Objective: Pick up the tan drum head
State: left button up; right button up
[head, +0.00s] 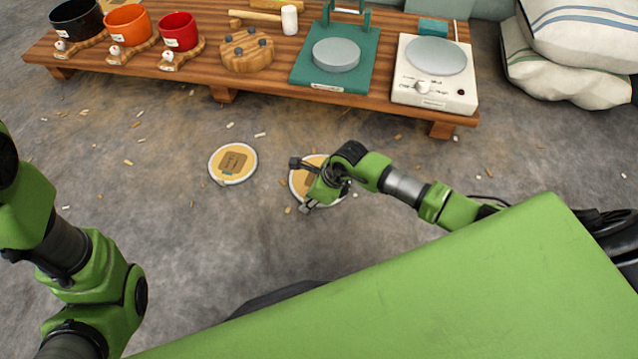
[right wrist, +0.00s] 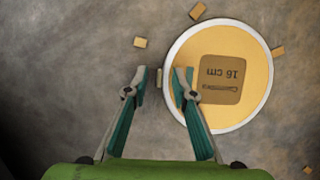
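Two round tan drum heads with pale rims lie flat on the floor in the head view. One (head: 233,163) lies to the left with clear floor around it. The other (head: 300,176) is partly hidden under my right gripper (head: 301,186). In the right wrist view this drum head (right wrist: 232,116) carries a brown label reading "16 cm". My right gripper (right wrist: 159,82) is open and empty there. One finger is over the disc and the other is outside its left rim, near a small tab. Height above the floor is unclear. My left arm shows at left, but its gripper is not visible.
A low wooden bench (head: 150,84) holds black, orange and red pots, a round wooden block (head: 247,50), a mallet (head: 289,20), a green press (head: 337,55) and a white device (head: 435,72). Cushions (head: 580,45) lie at right. Small wood chips litter the floor.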

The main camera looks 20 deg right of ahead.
grip_shut()
jog(key=shift+r, duration=0.15)
